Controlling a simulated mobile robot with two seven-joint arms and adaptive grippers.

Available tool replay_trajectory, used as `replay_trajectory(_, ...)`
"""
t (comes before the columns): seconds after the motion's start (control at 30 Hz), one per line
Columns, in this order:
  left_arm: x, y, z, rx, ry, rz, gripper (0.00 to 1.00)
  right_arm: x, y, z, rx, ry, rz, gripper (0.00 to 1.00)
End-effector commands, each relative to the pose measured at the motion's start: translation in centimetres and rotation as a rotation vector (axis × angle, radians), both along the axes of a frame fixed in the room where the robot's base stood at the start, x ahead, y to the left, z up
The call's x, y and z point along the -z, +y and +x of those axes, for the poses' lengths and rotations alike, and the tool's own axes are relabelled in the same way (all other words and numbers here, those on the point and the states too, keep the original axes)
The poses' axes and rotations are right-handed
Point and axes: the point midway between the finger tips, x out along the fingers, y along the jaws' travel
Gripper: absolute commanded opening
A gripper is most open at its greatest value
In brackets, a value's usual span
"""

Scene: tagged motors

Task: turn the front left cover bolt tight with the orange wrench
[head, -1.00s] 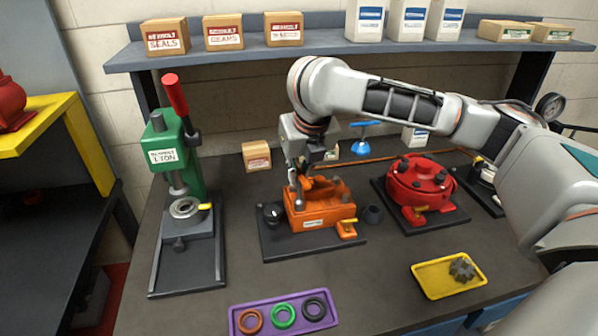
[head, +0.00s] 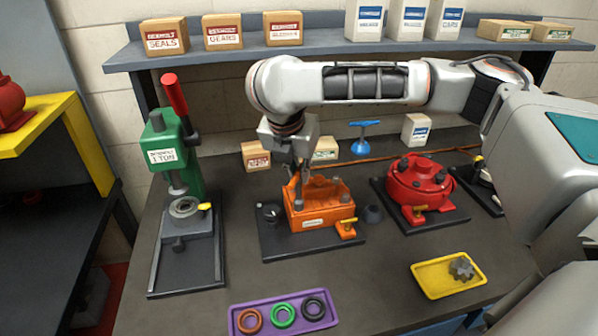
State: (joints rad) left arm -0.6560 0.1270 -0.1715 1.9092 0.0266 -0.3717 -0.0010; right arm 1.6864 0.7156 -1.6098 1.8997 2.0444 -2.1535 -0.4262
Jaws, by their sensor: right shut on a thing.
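An orange motor housing (head: 325,217) sits on a dark base plate (head: 283,248) in the middle of the bench. A grey cover bolt (head: 298,204) stands at its front left corner. My right gripper (head: 303,175) reaches down from above, close behind this bolt and over the housing's left side. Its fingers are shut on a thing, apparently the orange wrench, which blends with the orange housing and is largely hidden. I cannot tell whether the wrench sits on the bolt. My left gripper is out of view.
A green press (head: 176,160) stands left and a red round housing (head: 420,183) right. A purple tray (head: 240,324) with rings and a yellow tray (head: 430,282) with a gear lie in front. A blue-handled tool (head: 362,140) stands behind.

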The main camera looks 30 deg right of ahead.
Motion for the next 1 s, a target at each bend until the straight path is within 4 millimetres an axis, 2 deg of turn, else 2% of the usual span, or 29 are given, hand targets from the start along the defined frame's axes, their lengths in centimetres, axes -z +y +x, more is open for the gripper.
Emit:
replay_trajectory(0.2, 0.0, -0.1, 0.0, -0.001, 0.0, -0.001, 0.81, -1.7, 0.1, 0.0, -0.001, -0.001, 0.001, 0.0)
replay_trajectory(0.57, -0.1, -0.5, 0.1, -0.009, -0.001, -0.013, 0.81, -2.2, 0.0, 0.0, 0.0, -0.001, 0.0, 0.0)
replay_trajectory(1.0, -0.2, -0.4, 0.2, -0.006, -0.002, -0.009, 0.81, -6.1, 0.0, 0.1, 0.0, -0.004, 0.001, 0.0)
